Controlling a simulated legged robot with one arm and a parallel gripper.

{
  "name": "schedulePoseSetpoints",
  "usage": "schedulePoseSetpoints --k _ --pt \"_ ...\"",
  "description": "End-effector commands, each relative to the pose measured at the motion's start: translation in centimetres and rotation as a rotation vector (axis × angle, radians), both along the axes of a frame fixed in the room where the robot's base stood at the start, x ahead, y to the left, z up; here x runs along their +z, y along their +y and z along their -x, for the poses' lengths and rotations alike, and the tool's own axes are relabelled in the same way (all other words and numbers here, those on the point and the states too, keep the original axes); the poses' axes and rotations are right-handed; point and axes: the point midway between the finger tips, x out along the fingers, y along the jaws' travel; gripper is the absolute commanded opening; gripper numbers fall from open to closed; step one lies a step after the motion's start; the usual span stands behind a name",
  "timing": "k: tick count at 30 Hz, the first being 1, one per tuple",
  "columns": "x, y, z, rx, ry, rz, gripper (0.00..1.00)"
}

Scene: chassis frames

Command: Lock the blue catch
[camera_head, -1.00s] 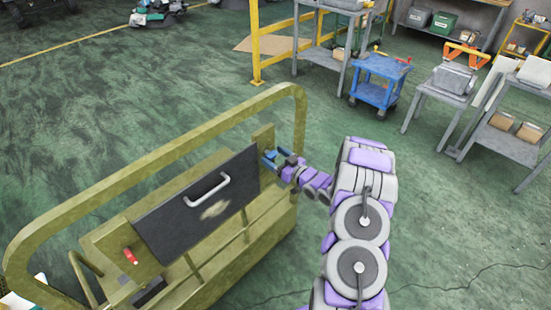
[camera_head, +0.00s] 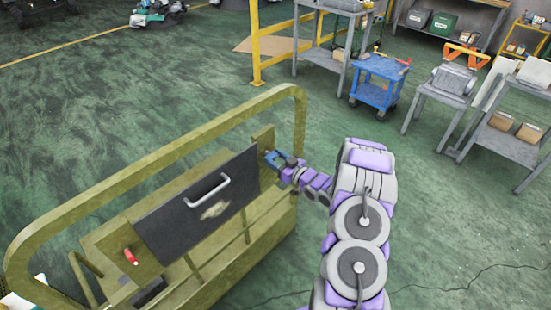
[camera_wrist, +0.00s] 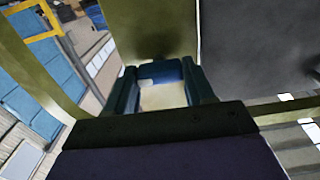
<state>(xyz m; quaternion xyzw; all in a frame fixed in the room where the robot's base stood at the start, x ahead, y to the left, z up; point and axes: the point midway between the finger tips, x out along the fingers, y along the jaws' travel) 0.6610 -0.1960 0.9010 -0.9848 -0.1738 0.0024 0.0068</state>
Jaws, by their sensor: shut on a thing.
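The blue catch (camera_head: 269,159) sits on the olive post at the right end of the black panel (camera_head: 200,205). In the wrist view the blue catch (camera_wrist: 160,70) is between the two dark teal fingers of my gripper (camera_wrist: 159,82). My gripper (camera_head: 282,161) reaches the catch from the right in the head view and is shut on it. The fingers partly hide the catch, so its exact angle is hard to tell. A red catch (camera_head: 131,256) is at the panel's left end.
The panel has a light handle (camera_head: 207,191) and stands in an olive chassis frame with a curved rail (camera_head: 150,160) close to my gripper. A blue cart (camera_head: 378,82) and grey tables stand farther back.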

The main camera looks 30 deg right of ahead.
Motion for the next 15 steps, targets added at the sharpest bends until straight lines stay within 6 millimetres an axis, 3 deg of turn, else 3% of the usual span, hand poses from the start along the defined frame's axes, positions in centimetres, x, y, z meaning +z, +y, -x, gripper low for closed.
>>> schedulePoseSetpoints --k 15 --pt "0.76 -0.26 -0.15 -0.003 0.102 -0.296 0.23"
